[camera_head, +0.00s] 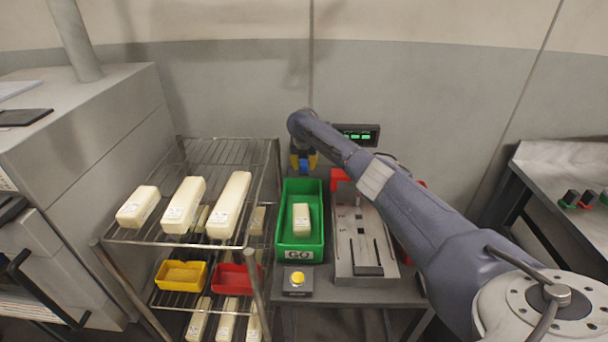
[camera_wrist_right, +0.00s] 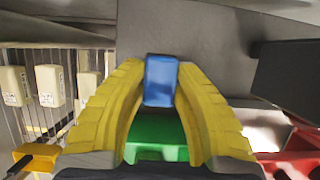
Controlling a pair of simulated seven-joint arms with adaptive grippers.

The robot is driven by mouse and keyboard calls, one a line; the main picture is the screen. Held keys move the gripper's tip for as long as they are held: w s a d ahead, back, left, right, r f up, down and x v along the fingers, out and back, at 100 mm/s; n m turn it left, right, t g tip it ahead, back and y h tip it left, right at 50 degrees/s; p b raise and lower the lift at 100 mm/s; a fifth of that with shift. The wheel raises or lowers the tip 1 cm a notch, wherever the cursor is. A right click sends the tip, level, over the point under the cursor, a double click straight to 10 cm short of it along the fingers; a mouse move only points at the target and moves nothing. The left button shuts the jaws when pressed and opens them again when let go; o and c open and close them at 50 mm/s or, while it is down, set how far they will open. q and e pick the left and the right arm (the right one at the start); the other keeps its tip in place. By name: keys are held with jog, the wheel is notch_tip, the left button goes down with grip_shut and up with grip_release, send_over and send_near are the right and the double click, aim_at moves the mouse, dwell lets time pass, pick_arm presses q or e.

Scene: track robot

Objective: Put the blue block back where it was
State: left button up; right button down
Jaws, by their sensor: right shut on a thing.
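The blue block (camera_wrist_right: 161,82) is held between the two yellow fingers of my right gripper (camera_wrist_right: 160,95) in the right wrist view. In the head view the blue block (camera_head: 304,166) shows small between the yellow fingertips of my right gripper (camera_head: 304,160), at the far end of my arm. It appears above and behind the back end of the green GO bin (camera_head: 287,215). The green bin holds one cream block (camera_head: 301,219). My left gripper is not in view.
A wire rack (camera_head: 150,236) with several cream blocks stands left, with a yellow bin (camera_head: 181,275) and red bin (camera_head: 235,279) on its lower shelf. A metal fixture (camera_head: 345,255) stands right of the green bin. A yellow button (camera_head: 297,278) sits in front. A display (camera_head: 357,134) is behind my arm.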

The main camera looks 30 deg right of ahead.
aim_at(304, 173)
jog(key=shift+f, duration=2.35)
jog(key=shift+f, duration=0.15)
jog(key=c, duration=1.1)
grip_release()
jog(key=v, duration=1.2)
